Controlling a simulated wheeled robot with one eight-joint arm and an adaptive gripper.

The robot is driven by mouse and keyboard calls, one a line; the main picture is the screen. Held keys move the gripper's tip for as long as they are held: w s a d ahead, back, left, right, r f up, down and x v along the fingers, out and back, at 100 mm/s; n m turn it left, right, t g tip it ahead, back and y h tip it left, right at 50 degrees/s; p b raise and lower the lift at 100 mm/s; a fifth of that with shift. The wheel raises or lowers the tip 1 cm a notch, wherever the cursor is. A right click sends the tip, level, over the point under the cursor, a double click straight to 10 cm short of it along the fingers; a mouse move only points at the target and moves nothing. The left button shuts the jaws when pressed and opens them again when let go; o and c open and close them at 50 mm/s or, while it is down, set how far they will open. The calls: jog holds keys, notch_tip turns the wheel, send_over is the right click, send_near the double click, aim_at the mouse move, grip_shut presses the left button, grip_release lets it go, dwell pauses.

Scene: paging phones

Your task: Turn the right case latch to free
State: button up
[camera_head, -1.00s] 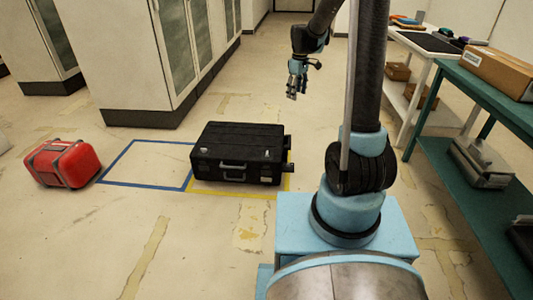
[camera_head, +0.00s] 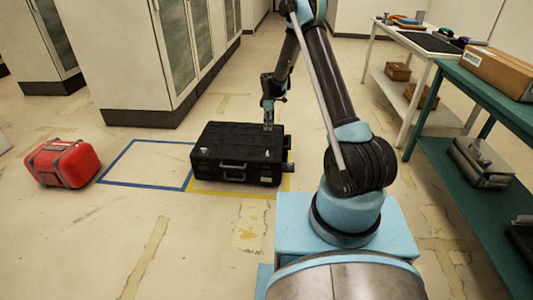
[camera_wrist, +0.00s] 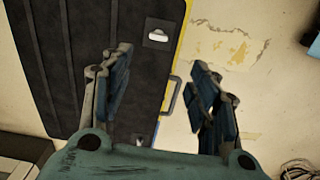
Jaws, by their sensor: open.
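The black case (camera_head: 225,148) lies on the floor inside a yellow outline, with a front handle. Its right latch (camera_head: 266,154) is a small pale piece near the front right edge. The left latch (camera_head: 199,151) is a similar pale piece. My gripper (camera_head: 268,126) points down over the right part of the case, behind the right latch. In the wrist view, my gripper (camera_wrist: 160,95) has its fingers apart and nothing between them. The right latch (camera_wrist: 157,34) appears there as a light piece on a plate, above and apart from the fingers.
A red case (camera_head: 68,163) sits at the left beside an empty blue outline (camera_head: 145,164). Tall cabinets (camera_head: 140,60) stand behind. A green bench (camera_head: 485,95) and a white table (camera_head: 410,45) stand at the right. The floor in front of the black case is clear.

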aim_at(267, 154)
jog(key=f, duration=1.3)
jog(key=a+f, duration=0.1)
jog(key=f, duration=0.6)
jog(key=shift+w, duration=0.15)
